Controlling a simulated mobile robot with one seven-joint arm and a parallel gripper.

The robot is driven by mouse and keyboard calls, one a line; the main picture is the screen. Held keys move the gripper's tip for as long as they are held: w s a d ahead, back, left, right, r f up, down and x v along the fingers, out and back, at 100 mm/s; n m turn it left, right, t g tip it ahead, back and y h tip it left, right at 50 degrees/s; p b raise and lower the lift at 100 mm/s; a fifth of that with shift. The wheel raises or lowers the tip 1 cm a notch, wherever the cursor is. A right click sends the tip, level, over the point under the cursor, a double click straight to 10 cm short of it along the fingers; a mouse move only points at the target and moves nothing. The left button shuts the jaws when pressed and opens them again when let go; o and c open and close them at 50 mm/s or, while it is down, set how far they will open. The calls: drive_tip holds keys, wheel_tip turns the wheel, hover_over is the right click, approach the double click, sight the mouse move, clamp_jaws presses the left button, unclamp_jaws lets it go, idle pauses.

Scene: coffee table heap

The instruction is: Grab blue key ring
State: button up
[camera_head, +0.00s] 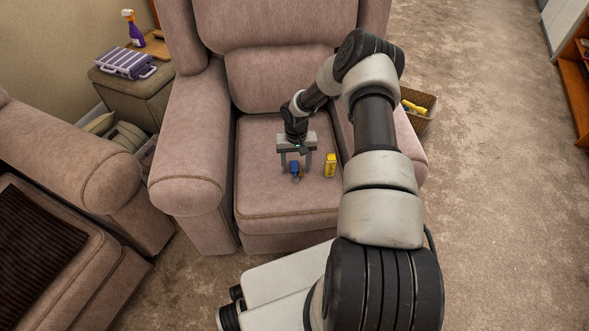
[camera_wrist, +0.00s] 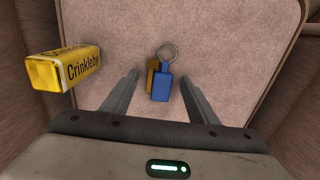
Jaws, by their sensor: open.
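The blue key ring (camera_head: 294,167) lies on the seat of the pink-brown armchair. In the wrist view the blue key ring (camera_wrist: 161,86) shows a blue tag with a metal ring at its far end and a brownish-yellow piece beside the tag's left edge. My gripper (camera_head: 294,174) is open over the seat, with the key ring between its fingers in the head view. In the wrist view my gripper (camera_wrist: 160,82) has one finger on each side of the tag, with gaps on both sides. I cannot tell the exact height of the fingertips above the seat.
The chair's armrests (camera_head: 188,167) flank the seat. The seat's front is clear.

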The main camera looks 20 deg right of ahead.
drive_tip(key=c, duration=1.1)
